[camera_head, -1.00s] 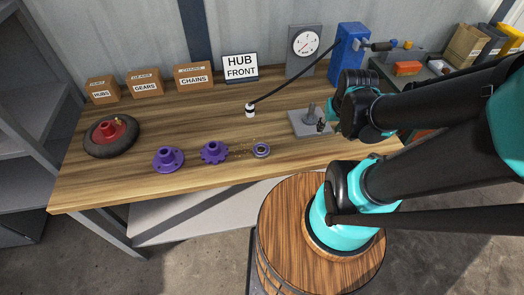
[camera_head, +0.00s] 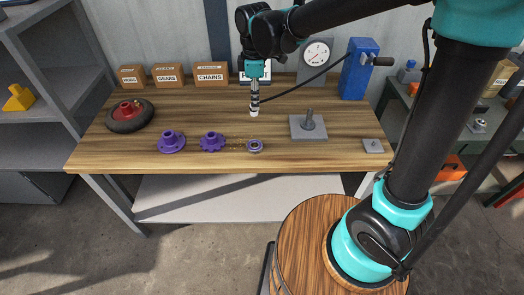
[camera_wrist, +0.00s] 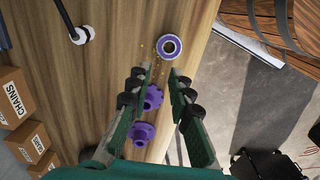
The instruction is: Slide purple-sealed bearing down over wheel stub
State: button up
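The purple-sealed bearing (camera_head: 255,140), a small ring with a metal inner race, lies flat near the front edge of the wooden bench. In the wrist view the bearing (camera_wrist: 169,36) lies beyond my fingertips, apart from them. My gripper (camera_wrist: 161,74) is open with nothing between its fingers. In the head view my gripper (camera_head: 255,88) points down over the back middle of the bench, behind the bearing. An upright grey stub (camera_head: 309,117) stands on a square grey plate (camera_head: 309,134), right of the bearing. A black wheel (camera_head: 118,127) with a red hub (camera_head: 129,108) lies far left; I cannot tell which is the wheel stub.
A purple gear (camera_head: 211,141) and a purple flanged hub (camera_head: 171,141) lie left of the bearing. A black-and-white tip (camera_head: 254,112) of a dark lever stands by my gripper. Boxes (camera_head: 211,74), a dial (camera_head: 316,52) and a blue press (camera_head: 359,68) line the back.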

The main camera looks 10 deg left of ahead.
aim_at(255, 140)
jog(key=f, duration=1.7)
jog(key=shift+s+a+f, duration=0.1)
jog(key=shift+a+f, duration=0.05)
jog(key=shift+a, duration=0.15)
grip_shut()
